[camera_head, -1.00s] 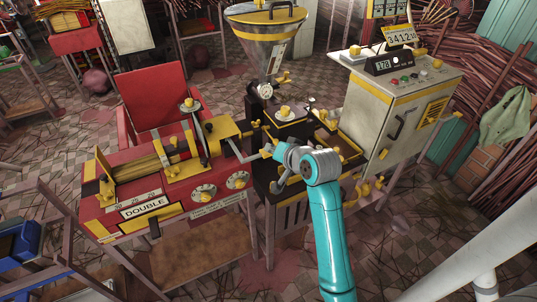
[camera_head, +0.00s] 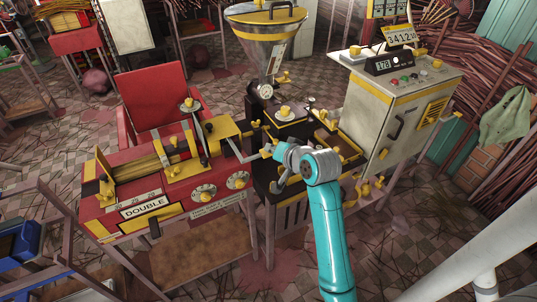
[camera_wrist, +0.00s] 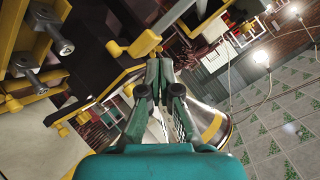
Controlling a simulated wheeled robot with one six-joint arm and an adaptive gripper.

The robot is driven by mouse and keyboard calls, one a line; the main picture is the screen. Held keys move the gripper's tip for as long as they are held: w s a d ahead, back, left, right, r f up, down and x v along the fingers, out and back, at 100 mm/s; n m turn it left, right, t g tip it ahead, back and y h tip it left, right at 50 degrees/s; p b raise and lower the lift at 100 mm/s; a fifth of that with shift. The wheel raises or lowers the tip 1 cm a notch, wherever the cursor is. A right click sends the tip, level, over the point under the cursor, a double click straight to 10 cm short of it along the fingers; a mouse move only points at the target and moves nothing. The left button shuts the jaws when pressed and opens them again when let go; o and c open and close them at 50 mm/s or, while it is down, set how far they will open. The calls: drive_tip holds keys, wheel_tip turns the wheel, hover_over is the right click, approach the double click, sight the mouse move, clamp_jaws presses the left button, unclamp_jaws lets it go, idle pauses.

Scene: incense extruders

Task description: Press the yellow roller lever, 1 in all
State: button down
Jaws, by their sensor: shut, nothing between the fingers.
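My gripper (camera_head: 268,152) is at the red and yellow extruder's right end, beside a grey crank-like bar. In the wrist view its two dark green fingers (camera_wrist: 160,66) come together and hold nothing. A yellow rounded part (camera_wrist: 144,43) lies just past and left of the fingertips, very near them. It looks like the yellow roller lever, but I cannot be sure of this or whether the fingers touch it. In the head view the small yellow part at the fingertips is partly hidden by my wrist.
The red extruder table (camera_head: 120,222) stands left, with a red chair (camera_head: 155,98) behind it. A hopper (camera_head: 266,40) rises behind my gripper. A cream control cabinet (camera_head: 395,105) with a counter display (camera_head: 392,63) stands right. Several yellow knobs crowd the dark bench.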

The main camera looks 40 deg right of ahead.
sight(268, 154)
drive_tip(key=shift+f, duration=0.1)
drive_tip(key=shift+w+f, duration=0.1)
drive_tip(key=shift+f, duration=0.2)
drive_tip(key=shift+w+d+f, duration=0.1)
drive_tip(key=shift+w+f, duration=0.05)
drive_tip(key=shift+f, duration=0.45)
drive_tip(key=shift+w+f, duration=0.15)
drive_tip(key=shift+f, duration=0.4)
idle(1.6)
drive_tip(key=shift+r, duration=0.1)
idle(0.4)
drive_tip(key=shift+s+r, duration=0.2)
drive_tip(key=shift+r, duration=0.55)
drive_tip(key=shift+s+r, duration=0.2)
drive_tip(key=shift+r, duration=0.5)
drive_tip(key=shift+r, duration=0.1)
drive_tip(key=shift+s+a+r, duration=0.1)
drive_tip(key=shift+s+r, duration=0.1)
drive_tip(key=shift+r, duration=0.55)
drive_tip(key=shift+s+a+r, duration=0.1)
drive_tip(key=shift+s+r, duration=0.15)
drive_tip(key=shift+r, duration=0.55)
drive_tip(key=shift+s+a+r, duration=0.1)
drive_tip(key=shift+s+r, duration=0.1)
drive_tip(key=shift+r, duration=0.55)
